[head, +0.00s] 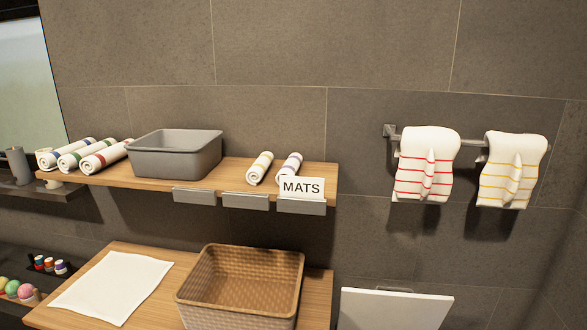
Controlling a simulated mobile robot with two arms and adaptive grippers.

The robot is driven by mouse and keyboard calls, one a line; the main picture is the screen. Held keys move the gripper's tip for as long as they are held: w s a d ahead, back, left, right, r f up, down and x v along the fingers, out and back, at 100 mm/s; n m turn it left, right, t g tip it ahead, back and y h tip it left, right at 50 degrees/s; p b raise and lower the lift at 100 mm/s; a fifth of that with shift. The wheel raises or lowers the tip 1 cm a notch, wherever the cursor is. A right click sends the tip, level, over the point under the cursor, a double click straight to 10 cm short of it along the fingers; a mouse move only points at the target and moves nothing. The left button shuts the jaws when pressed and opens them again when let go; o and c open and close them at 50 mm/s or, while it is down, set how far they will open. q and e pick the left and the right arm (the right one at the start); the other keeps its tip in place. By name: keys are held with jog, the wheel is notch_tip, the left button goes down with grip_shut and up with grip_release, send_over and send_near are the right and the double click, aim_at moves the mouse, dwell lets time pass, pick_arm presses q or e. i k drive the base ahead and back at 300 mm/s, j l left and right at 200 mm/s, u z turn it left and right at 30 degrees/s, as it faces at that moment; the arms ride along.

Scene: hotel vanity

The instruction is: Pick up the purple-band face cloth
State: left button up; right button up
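The purple-band face cloth (289,167) is a small white roll on the upper wooden shelf, near its right end. Its near end is partly hidden behind the white MATS card (301,188). A similar roll with a yellow band (260,168) lies just to its left, with a narrow gap between them. Neither of my grippers is in view.
A grey bin (175,155) and several larger banded rolls (76,157) occupy the upper shelf (236,178) to the left. Below are a wicker basket (240,285) and a white mat (112,287). Striped towels (424,170) hang at right.

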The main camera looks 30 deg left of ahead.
aim_at(291, 167)
jog(key=i+u, duration=0.2)
jog(key=u, duration=0.5)
